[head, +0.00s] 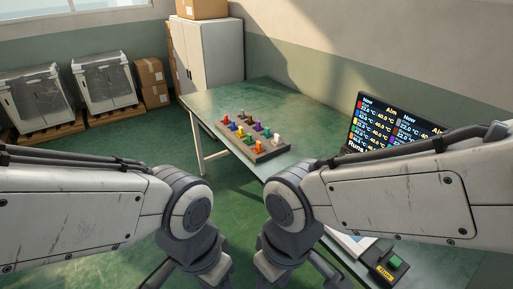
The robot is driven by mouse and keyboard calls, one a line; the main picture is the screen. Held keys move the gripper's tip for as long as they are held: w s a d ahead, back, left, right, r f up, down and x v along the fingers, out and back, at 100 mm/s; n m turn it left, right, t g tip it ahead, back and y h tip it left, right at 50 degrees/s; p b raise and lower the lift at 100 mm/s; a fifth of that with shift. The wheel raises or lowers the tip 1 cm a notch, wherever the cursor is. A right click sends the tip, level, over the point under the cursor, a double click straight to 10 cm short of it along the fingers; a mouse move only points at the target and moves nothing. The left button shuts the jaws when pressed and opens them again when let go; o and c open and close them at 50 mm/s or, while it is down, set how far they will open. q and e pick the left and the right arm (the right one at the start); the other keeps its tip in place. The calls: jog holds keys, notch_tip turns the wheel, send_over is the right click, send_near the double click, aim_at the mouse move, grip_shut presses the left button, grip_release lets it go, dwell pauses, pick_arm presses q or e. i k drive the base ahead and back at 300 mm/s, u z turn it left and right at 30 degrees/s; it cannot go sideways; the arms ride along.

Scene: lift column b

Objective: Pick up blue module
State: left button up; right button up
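A brown rack (270,154) holding several small coloured modules stands on the green-topped table. Red, yellow, purple, orange and white tops can be made out. My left gripper (212,272) and my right gripper (274,266) hang low in front of the table, well apart from the rack. Their fingertips are not clearly visible, so I cannot tell whether they are open or shut.
A dark display (397,124) with temperature readings stands on the table at the right. A small box with a green button (394,262) is near the front right. The tabletop left of and behind the rack is clear. Cabinets and cardboard boxes (150,72) stand farther back.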

aim_at(233, 127)
jog(key=u, duration=0.7)
jog(key=i, duration=1.1)
jog(key=u, duration=0.55)
jog(key=i, duration=0.95)
jog(key=z, duration=0.7)
jog(key=i, duration=0.55)
jog(key=z, duration=0.3)
